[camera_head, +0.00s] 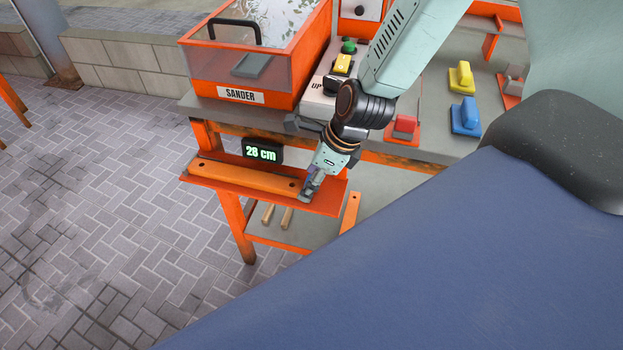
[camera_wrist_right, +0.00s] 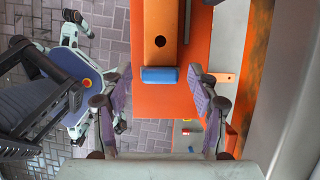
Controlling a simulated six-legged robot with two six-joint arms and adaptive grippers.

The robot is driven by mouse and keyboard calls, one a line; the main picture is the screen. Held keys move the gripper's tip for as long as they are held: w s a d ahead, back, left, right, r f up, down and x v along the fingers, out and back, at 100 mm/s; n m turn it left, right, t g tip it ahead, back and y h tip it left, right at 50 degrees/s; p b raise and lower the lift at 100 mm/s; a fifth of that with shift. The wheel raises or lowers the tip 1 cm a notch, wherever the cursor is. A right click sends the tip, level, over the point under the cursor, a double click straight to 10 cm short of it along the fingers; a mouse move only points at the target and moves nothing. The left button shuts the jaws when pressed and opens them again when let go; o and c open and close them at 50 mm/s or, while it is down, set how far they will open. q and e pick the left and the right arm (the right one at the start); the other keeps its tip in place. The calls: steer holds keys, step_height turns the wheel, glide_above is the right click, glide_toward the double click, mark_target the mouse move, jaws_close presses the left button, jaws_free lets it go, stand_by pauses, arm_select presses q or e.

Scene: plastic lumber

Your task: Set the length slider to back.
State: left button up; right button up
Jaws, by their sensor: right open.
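The length slider is on an orange rail (camera_head: 245,178) along the front of the sander bench. Its blue handle (camera_wrist_right: 159,75) sits at the end of the orange bar (camera_wrist_right: 160,28) in the right wrist view. My right gripper (camera_head: 308,192) is over the right end of the rail. In the wrist view its open fingers (camera_wrist_right: 160,78) stand on either side of the blue handle, with gaps on both sides. In the head view the gripper hides the handle. A display (camera_head: 262,151) above the rail reads 28 cm. My left gripper is not seen.
The sander box (camera_head: 265,68) with a clear front and black handle stands on the bench behind. Green, yellow and black controls (camera_head: 343,65) are beside it. Red, yellow and blue blocks (camera_head: 465,115) lie to the right. Wooden rods (camera_head: 286,217) lie on the lower shelf. Paving at left is clear.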

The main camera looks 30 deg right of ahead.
jaws_close()
stand_by(0.6)
